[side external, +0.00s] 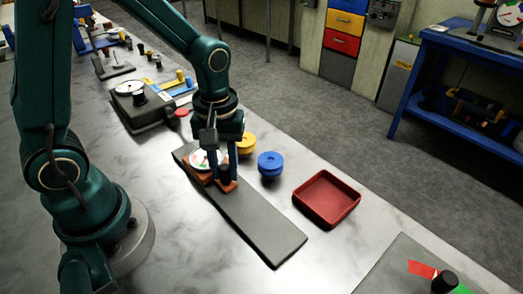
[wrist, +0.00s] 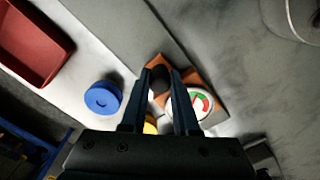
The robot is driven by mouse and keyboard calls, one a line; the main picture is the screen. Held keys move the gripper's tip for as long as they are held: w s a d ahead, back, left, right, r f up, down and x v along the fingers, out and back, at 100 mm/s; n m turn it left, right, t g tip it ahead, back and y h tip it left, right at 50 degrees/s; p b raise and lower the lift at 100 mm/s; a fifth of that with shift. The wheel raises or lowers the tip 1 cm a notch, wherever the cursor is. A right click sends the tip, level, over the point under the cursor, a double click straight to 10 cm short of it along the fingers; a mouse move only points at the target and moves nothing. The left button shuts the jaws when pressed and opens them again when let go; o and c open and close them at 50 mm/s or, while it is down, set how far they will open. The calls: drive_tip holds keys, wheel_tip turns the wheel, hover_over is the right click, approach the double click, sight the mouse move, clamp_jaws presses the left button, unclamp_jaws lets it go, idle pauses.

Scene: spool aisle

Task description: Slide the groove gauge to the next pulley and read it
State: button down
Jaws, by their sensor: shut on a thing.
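The groove gauge (side external: 207,159) has an orange base, a white round dial with red and green bands, and a black knob. It sits at the far end of a long dark grey strip (side external: 262,220). My gripper (side external: 225,179) points down with its fingers either side of the knob, shut on it. In the wrist view the knob (wrist: 160,79) shows between the fingertips, with the dial (wrist: 190,104) partly behind one finger. A yellow pulley (side external: 246,144) and a blue pulley (side external: 270,163) stand beside the strip, apart from the gauge. The needle reading is too small to tell.
A red tray (side external: 327,199) sits on the bench right of the blue pulley. A dark box with a dial (side external: 130,88) lies behind the strip. A grey plate (side external: 395,275) with red and green patches is at front right. The strip's near part is bare.

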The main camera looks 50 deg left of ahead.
sight(200, 150)
drive_tip(key=a, duration=0.9)
drive_tip(key=shift+w+a, duration=0.1)
drive_tip(key=shift+a, duration=0.25)
drive_tip(key=c, duration=0.9)
unclamp_jaws()
drive_tip(key=shift+d, duration=0.1)
drive_tip(key=shift+r, duration=2.55)
drive_tip(key=shift+r, duration=0.1)
